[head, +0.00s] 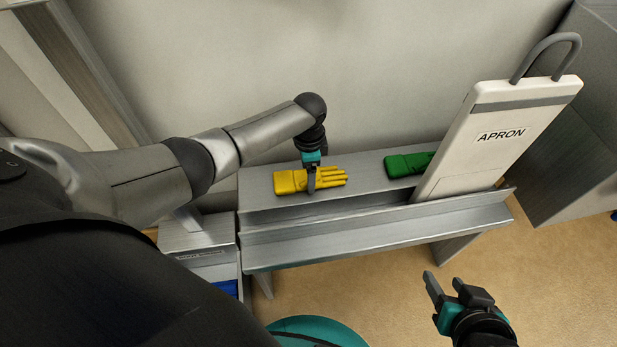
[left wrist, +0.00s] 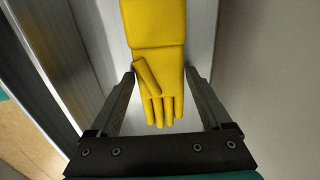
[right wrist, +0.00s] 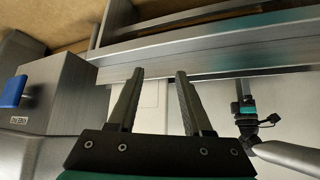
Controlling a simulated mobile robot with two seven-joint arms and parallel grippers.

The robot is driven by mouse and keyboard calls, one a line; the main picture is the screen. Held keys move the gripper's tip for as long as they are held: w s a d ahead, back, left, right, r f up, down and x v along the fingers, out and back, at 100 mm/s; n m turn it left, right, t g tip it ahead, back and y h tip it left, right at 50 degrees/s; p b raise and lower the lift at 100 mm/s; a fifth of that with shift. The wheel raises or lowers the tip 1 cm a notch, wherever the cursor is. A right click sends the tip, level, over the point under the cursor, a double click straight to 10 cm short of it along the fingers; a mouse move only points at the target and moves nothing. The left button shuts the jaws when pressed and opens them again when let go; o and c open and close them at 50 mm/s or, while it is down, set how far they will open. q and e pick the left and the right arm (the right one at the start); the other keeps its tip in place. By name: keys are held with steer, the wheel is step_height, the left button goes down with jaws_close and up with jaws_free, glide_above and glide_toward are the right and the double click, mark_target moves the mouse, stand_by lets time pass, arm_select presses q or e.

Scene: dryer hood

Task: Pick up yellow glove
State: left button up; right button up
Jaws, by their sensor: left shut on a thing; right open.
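The yellow glove (head: 290,183) lies on the grey metal bench (head: 365,182), its fingers pointing right in the head view. My left gripper (head: 311,188) points down at the middle of the glove and is shut on it. In the left wrist view the glove (left wrist: 158,35) runs between the two fingers (left wrist: 160,75), its cuff at the top and its fingers toward the palm. The glove still appears level with the bench top; I cannot tell any gap beneath it. My right gripper (head: 446,287) is open and empty, low in front of the bench.
A green glove (head: 400,165) lies farther right on the bench, partly behind a white board marked APRON (head: 490,145). A raised lip (head: 370,222) runs along the bench front. A wall stands behind, and a grey cabinet (head: 580,130) at right.

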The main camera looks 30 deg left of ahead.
arm_select(q)
steer(key=c, duration=0.5)
steer(key=shift+r, duration=0.1)
